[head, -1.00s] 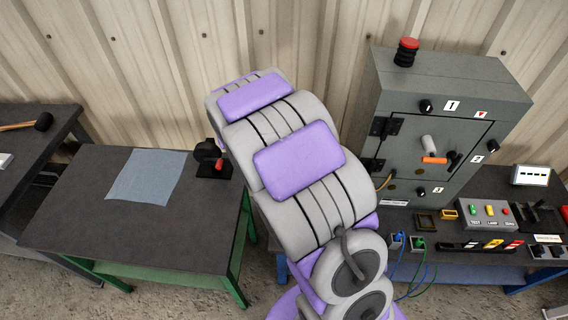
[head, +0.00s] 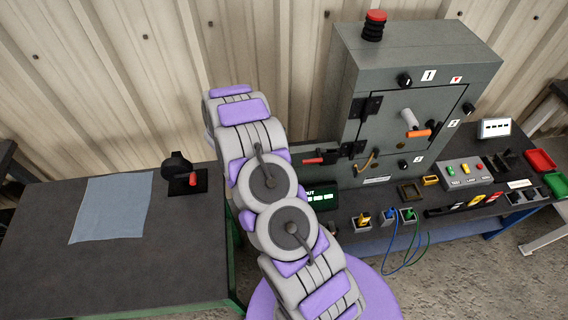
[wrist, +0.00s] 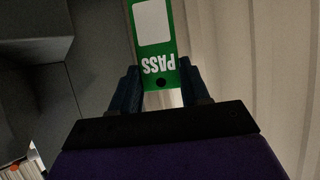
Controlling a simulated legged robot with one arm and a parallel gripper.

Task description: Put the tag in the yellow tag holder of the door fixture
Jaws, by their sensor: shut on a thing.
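In the wrist view, my gripper (wrist: 160,90) is shut on a green tag (wrist: 160,64) with a white panel and the word PASS, upside down in this picture. The tag sticks out beyond the dark fingers. In the head view my arm hides the gripper and the tag. The grey door fixture (head: 350,103) stands on the right bench, its door closed. A brass hook-like piece (head: 367,163) is low on its front. A small yellow piece (head: 430,181) lies on the bench before it; I cannot tell which part is the yellow tag holder.
A red button (head: 375,17) tops the fixture and an orange-tipped handle (head: 418,133) juts from its door. Sockets with cables (head: 390,217) and a button box (head: 465,172) line the bench. The left table (head: 50,245) holds a blue cloth (head: 113,207) and a black stand (head: 180,174).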

